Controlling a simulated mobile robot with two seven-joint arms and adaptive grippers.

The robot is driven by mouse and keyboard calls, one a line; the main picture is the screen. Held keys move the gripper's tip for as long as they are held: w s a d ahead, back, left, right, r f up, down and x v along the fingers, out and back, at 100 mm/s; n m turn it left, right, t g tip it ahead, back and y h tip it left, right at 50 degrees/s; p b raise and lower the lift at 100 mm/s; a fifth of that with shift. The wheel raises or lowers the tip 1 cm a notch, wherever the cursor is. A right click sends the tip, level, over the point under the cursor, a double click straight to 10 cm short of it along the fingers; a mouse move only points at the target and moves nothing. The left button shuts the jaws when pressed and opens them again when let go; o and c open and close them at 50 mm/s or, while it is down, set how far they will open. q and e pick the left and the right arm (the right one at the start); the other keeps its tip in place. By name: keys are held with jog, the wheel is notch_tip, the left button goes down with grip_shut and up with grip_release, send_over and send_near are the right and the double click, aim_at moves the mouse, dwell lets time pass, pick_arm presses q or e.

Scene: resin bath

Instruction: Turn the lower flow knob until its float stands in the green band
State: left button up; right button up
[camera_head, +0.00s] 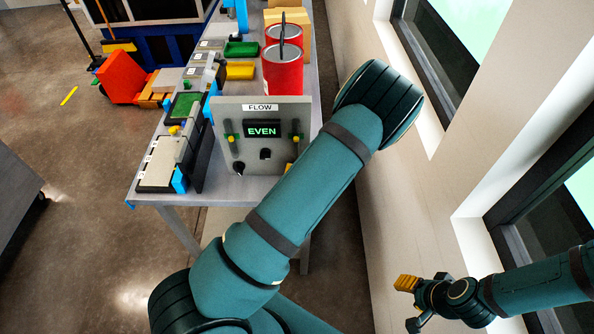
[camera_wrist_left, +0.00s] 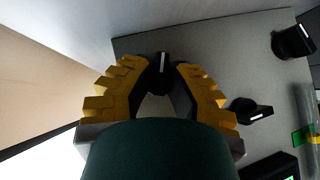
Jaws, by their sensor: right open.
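The grey flow panel (camera_head: 220,105) stands upright on the bench with a display (camera_head: 262,130) reading EVEN. A float tube (camera_head: 231,140) with green on it is at its left and another (camera_head: 296,137) at its right. A middle knob (camera_head: 265,154) and a lower left knob (camera_head: 238,168) show. My left gripper (camera_head: 289,168) is mostly hidden behind my forearm. In the left wrist view its yellow fingers (camera_wrist_left: 163,72) stand either side of a black knob (camera_wrist_left: 161,82) with a white mark; contact is unclear. My right gripper (camera_head: 415,303) is open and empty, away from the panel.
Red cans (camera_head: 283,75) stand behind the panel. Green (camera_head: 242,49) and yellow (camera_head: 240,71) trays lie beside them. Shallow baths (camera_head: 160,172) line the bench's left side. A wall with windows (camera_head: 440,165) runs along the right.

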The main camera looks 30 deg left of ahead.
pick_arm(q)
jog(key=shift+o, duration=1.4)
jog(key=shift+w+a+r, duration=0.1)
jog(key=shift+w+r, duration=0.05)
jog(key=shift+w, duration=0.05)
jog(key=v, duration=1.2)
jog(key=shift+s, duration=0.1)
